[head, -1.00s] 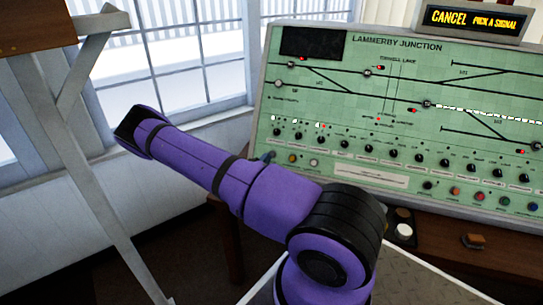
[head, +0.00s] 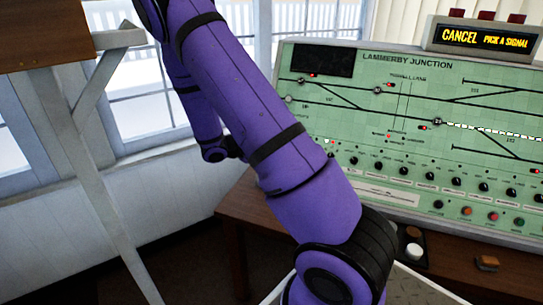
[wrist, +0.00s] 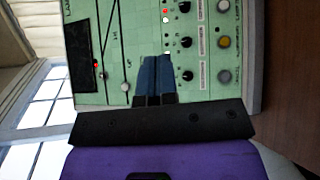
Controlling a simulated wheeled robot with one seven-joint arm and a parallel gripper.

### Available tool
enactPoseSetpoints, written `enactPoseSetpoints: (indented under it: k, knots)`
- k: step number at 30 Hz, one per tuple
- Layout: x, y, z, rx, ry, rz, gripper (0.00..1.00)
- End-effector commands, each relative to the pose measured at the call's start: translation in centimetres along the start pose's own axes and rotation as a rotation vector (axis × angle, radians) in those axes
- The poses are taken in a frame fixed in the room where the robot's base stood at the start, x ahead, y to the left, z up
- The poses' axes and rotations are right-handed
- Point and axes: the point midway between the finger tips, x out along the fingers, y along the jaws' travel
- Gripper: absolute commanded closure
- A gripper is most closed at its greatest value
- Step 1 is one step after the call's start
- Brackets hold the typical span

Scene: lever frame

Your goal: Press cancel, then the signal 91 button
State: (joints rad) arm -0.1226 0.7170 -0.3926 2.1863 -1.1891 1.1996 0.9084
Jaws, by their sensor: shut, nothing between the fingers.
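The green LAMMERBY JUNCTION panel (head: 345,105) stands on a desk and carries track lines, small lights, a row of black knobs (head: 456,181) and coloured buttons along its bottom edge. The display (head: 485,38) above it reads CANCEL, PICK A SIGNAL. Labels are too small to read, so I cannot tell which button is cancel or signal 91. In the wrist view, my gripper (wrist: 155,72) has its blue fingers together and empty, in front of the panel (wrist: 110,85). An amber button (wrist: 223,42) and a whitish button (wrist: 225,76) lie to their right. My arm hides the panel's left part in the head view.
The wooden desk (head: 262,212) holds a white round button (head: 414,250) and a small brown block (head: 487,262) in front of the panel. A grey post (head: 100,190) with a wooden box (head: 45,30) stands at left. Windows are behind my arm.

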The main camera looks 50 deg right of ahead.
Motion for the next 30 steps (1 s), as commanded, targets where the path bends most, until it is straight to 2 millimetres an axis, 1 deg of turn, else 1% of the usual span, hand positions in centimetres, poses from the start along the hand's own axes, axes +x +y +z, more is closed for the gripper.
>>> enactPoseSetpoints:
  k: [1, 3, 14, 23, 30]
  knots:
    - [-0.7, 0.8, 1.0, 0.016, 0.000, -0.057, 1.00]
    - [-1.7, 1.7, 2.3, 0.029, -0.003, -0.132, 1.00]
    - [-6.7, 5.4, 9.2, 0.076, 0.062, -0.508, 1.00]
    - [-10.9, 8.0, 15.4, 0.109, 0.203, -0.793, 1.00]
    - [-14.1, 9.7, 20.7, 0.132, 0.365, -0.987, 1.00]
